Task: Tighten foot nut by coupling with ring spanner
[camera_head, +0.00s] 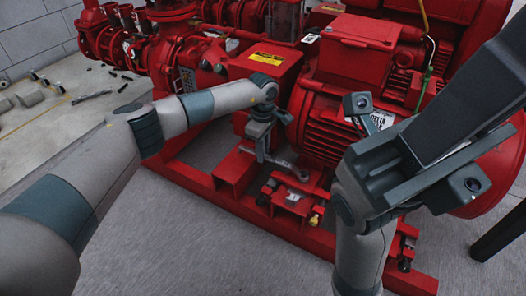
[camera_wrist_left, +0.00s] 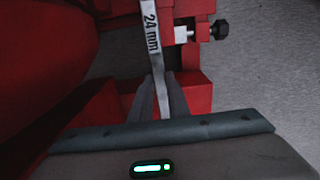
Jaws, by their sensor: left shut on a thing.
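My left gripper (camera_head: 262,146) is shut on the grey ring spanner (camera_head: 280,163), beside the red motor and just above the base frame. The spanner runs to the right, its far end close to the motor's foot. In the left wrist view the spanner (camera_wrist_left: 152,35), marked "24 mm", stands between the finger pads (camera_wrist_left: 160,95); its far end is out of that view. I cannot make out the foot nut, nor whether the ring is around it. My right gripper (camera_head: 465,100) is raised at the right, close to the head camera; its fingertips are not clear.
The red motor (camera_head: 325,125) and red base frame (camera_head: 225,195) surround the spanner. A bolt with a black knob (camera_wrist_left: 219,30) shows beside the spanner in the left wrist view. Loose parts (camera_head: 30,98) lie on a pale surface at the left. The grey floor in front is clear.

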